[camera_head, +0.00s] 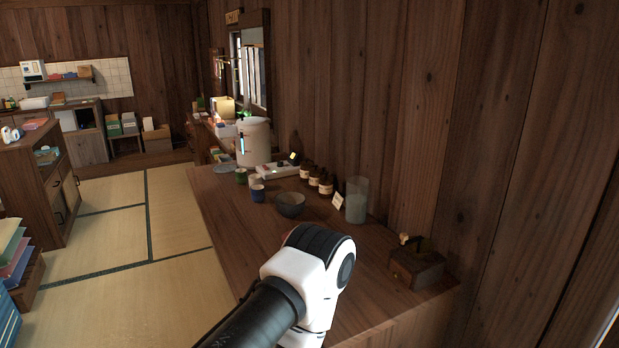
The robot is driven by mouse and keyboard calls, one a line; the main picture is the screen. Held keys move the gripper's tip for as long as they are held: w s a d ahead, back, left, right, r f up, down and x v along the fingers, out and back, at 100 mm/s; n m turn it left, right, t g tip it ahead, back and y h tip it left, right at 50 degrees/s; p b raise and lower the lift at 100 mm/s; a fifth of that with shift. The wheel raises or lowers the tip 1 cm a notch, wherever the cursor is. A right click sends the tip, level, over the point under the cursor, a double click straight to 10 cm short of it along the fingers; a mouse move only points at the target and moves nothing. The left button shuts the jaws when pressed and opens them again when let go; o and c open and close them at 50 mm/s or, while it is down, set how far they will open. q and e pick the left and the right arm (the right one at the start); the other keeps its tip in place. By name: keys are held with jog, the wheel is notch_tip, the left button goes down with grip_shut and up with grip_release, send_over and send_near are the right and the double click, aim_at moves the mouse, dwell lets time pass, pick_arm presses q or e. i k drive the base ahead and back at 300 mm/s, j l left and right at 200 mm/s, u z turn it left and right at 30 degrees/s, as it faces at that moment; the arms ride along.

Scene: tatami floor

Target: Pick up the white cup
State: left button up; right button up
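A small pale, whitish cup (255,180) stands on the long wooden counter (235,225), among other small cups near its left edge. It is small in the view, and a blue cup (257,194) just in front hides its lower part. One of my arms rises from the bottom of the head view over the near part of the counter, well short of the cups. Neither gripper shows in this view, so I cannot see their fingers.
A dark bowl (290,205) sits right of the cups, with a green cup (241,176) to their left. A large white canister (253,142) stands behind. Brown bottles (315,177), a glass jar (356,199) and a wooden box (416,264) line the wall. Tatami (177,220) is clear left.

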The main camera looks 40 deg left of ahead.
aim_at(255, 183)
jog(key=j+z, duration=0.15)
jog(key=j, duration=0.5)
jog(key=j+z, duration=0.1)
jog(key=j, duration=0.55)
jog(key=j+z, duration=0.15)
jog(key=j, duration=0.5)
jog(key=j+z, duration=0.1)
jog(key=j, duration=0.6)
jog(key=j+z, duration=0.15)
jog(key=j, duration=0.5)
jog(key=k+j+z, duration=0.15)
jog(key=j, duration=0.45)
